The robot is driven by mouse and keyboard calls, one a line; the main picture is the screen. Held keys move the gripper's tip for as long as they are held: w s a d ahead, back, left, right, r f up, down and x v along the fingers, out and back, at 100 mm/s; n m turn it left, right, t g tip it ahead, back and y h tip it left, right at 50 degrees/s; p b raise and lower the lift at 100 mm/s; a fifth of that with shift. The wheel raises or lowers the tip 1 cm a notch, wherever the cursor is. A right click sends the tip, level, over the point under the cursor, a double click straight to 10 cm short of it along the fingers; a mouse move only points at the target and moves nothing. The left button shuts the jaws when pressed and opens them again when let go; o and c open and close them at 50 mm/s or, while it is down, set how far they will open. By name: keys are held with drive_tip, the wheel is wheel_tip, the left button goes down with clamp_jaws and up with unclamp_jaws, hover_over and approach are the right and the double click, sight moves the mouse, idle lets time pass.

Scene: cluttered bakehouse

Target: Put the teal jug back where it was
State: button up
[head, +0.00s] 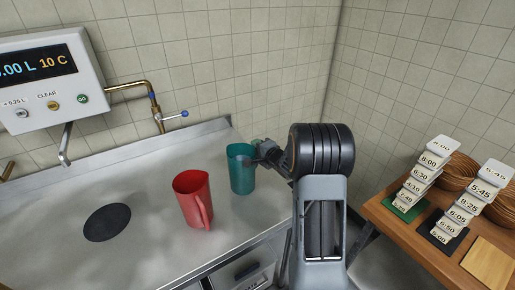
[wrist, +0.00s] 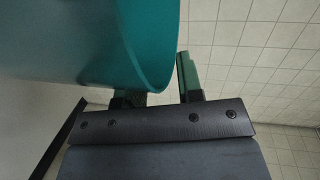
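The teal jug (head: 241,172) stands upright on the steel counter, right of the red jug, near the counter's right end. My gripper (head: 262,152) reaches in from the right at the upper part of the teal jug. In the wrist view the teal jug (wrist: 150,40) fills the upper left, very close, and covers much of the left finger. My gripper's fingers (wrist: 160,85) stand apart, with the right finger just beside the jug's edge. The jug's handle cannot be made out, and whether the fingers press on anything is hidden.
A red jug (head: 194,200) stands left of the teal one. A wooden table (head: 425,245) with stacked time cards and baskets stands to the right.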

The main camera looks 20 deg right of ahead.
drive_tip(key=shift+o, duration=0.5)
drive_tip(key=s+r+n+g+h+b, duration=0.15)
drive_tip(key=s+r+n+h, duration=0.35)
drive_tip(key=s, duration=0.7)
drive_tip(key=s+a+r+n+g+y, duration=0.1)
drive_tip(key=s+a+n+g+y, duration=0.1)
drive_tip(key=s+a+n+g, duration=0.7)
drive_tip(key=s+a+n, duration=0.1)
drive_tip(key=s+a, duration=0.4)
drive_tip(key=s, duration=0.4)
drive_tip(key=shift+s+a+r, duration=0.15)
drive_tip(key=shift+s+r, duration=0.1)
drive_tip(key=shift+r, duration=0.05)
drive_tip(key=shift+g, duration=0.25)
